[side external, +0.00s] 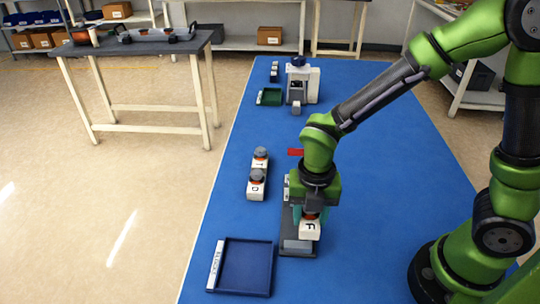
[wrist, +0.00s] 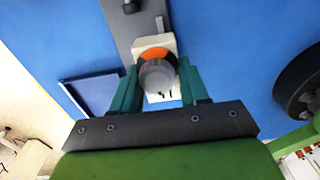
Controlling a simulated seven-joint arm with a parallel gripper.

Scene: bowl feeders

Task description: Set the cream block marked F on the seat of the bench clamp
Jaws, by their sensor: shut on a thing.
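The cream block marked F (side external: 309,230) is between the fingers of my gripper (side external: 308,210), with its letter facing the side camera. In the wrist view the block (wrist: 165,43) shows an orange ring and a round grey knob (wrist: 158,76) between the two green fingers (wrist: 158,88). My gripper is shut on it, pointing down. The grey bench clamp (side external: 298,245) lies under and around the block on the blue table; its plate also shows in the wrist view (wrist: 125,28). The gripper and block hide much of the clamp, and I cannot tell whether the block touches the seat.
Two cream blocks with grey knobs, marked T (side external: 260,164) and O (side external: 256,190), stand left of the clamp. A blue tray (side external: 268,268) lies at the front left. A red patch (side external: 296,152), a green tray (side external: 270,97) and a white device (side external: 313,85) are farther back.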

